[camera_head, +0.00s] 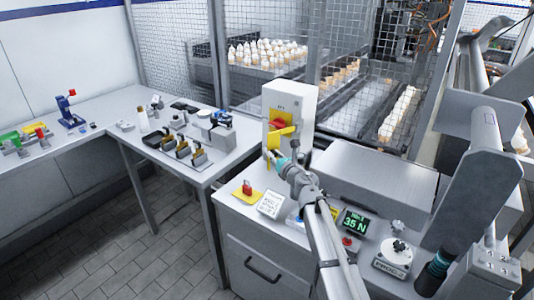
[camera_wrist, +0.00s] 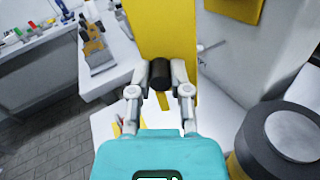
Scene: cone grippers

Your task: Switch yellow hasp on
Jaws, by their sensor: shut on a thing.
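The yellow hasp (camera_wrist: 166,30) fills the upper middle of the wrist view as a long upright plate. A black cylindrical knob (camera_wrist: 160,74) sits at its lower part. My gripper (camera_wrist: 161,78) has one finger on each side of this knob and is shut on it. In the head view, the hasp (camera_head: 272,141) shows as yellow on the front of a white box (camera_head: 299,97), near a red switch handle (camera_head: 277,123). My gripper (camera_head: 274,160) is at the lower front of the box, and the knob is hidden there.
A red switch on a yellow base (camera_head: 247,190), a white label plate (camera_head: 270,204) and a green "35 N" display (camera_head: 354,223) are on the worktop. A grey case (camera_head: 375,175) stands right of the box. Mesh fencing (camera_head: 345,60) stands behind.

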